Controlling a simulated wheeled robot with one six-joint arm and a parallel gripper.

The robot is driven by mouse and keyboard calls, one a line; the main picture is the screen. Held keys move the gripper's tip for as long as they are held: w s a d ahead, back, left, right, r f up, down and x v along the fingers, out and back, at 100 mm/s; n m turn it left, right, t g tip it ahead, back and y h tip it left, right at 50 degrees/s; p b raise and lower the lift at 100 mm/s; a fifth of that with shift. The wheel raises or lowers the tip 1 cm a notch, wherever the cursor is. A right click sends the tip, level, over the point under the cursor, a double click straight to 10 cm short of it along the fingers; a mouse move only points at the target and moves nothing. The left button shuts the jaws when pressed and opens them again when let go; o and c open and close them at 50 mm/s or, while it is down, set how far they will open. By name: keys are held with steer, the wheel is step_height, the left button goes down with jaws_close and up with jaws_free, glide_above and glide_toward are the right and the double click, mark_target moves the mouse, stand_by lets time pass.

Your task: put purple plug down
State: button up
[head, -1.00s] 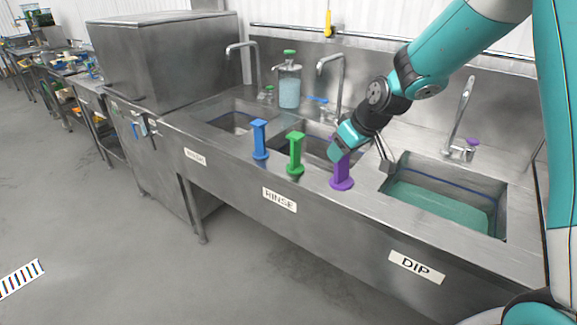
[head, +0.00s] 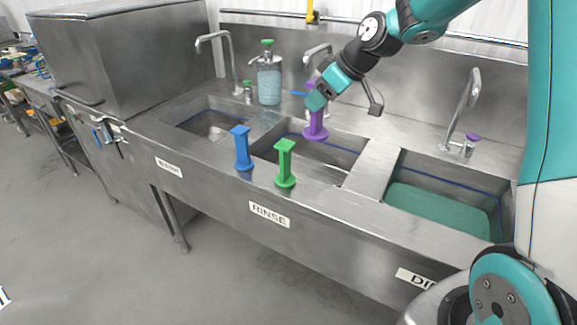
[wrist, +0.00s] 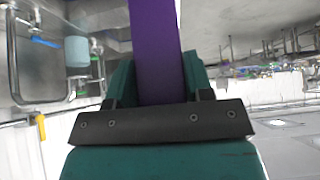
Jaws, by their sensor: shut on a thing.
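The purple plug (head: 315,132) is held upright by my gripper (head: 317,98) in the head view. It appears over the middle sink basin (head: 345,155), behind the green plug; its exact height over the basin is hard to tell. In the wrist view, the purple plug (wrist: 155,50) runs up between the two teal fingers of my gripper (wrist: 158,82), which are shut on it. The plug's far end is out of that view. A blue plug (head: 242,150) and a green plug (head: 285,165) stand upright on the front ledge of the counter.
The right basin (head: 435,205) holds green liquid. The left basin (head: 212,122) is beyond the blue plug. Faucets (head: 470,95) and a soap bottle (head: 269,78) stand along the back. The ledge (head: 335,200) right of the green plug is clear.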

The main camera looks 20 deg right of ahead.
step_height(320, 180, down, 19)
steer(key=p, duration=0.3)
steer(key=shift+r+p, duration=0.15)
steer(key=shift+p, duration=0.25)
steer(key=shift+f, duration=0.2)
steer(key=o, duration=1.3)
steer(key=shift+r, duration=0.1)
